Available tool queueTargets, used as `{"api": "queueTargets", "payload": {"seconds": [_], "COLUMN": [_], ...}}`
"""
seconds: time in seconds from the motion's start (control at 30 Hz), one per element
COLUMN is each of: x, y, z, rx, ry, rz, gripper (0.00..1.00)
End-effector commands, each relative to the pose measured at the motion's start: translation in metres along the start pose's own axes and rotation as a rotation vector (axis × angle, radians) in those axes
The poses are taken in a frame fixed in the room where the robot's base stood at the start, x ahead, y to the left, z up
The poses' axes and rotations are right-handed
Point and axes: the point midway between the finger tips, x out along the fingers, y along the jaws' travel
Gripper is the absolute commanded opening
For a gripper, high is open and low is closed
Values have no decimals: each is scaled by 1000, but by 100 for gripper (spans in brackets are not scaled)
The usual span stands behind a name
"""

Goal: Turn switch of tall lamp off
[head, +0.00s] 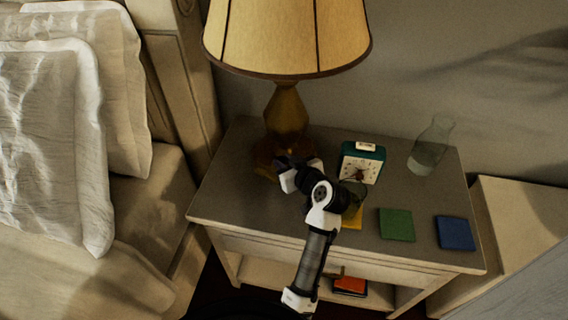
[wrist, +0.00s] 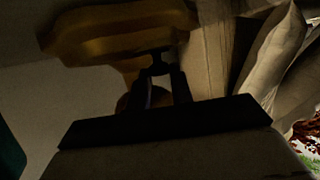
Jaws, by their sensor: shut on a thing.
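The tall lamp (head: 286,108) stands upright at the back left of the nightstand, with an amber glass body and a pale yellow shade (head: 287,38). I cannot tell from its shade whether it is lit. My gripper (head: 281,166) is low at the front of the lamp's base. In the wrist view, the lamp's amber body (wrist: 125,28) fills the upper part, and my gripper (wrist: 159,68) has its fingertips close together against the lower part of the lamp. They are shut on a small dark part there, which I take for the switch; the fingers mostly hide it.
The bed with pillows (head: 55,130) is at the left.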

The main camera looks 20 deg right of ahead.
Motion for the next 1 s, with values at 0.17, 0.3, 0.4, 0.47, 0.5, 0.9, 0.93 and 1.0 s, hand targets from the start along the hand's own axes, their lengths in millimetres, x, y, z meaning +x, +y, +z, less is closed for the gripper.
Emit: {"api": "queueTargets", "payload": {"seconds": [0.17,0.3,0.4,0.47,0.5,0.9,0.93,1.0], "x": [0,0,0,0,0,0,0,0], "y": [2,2,2,2,2,1,1,1], "z": [2,2,2,2,2,1,1,1], "rx": [-12,-18,-19,-18,-18,-18,-18,-18], "ry": [-4,-5,-5,-6,-6,-4,-4,-3], "rz": [-36,-46,-48,-48,-48,-47,-47,-47], "gripper": [0,0,0,0,0,42,42,42]}}
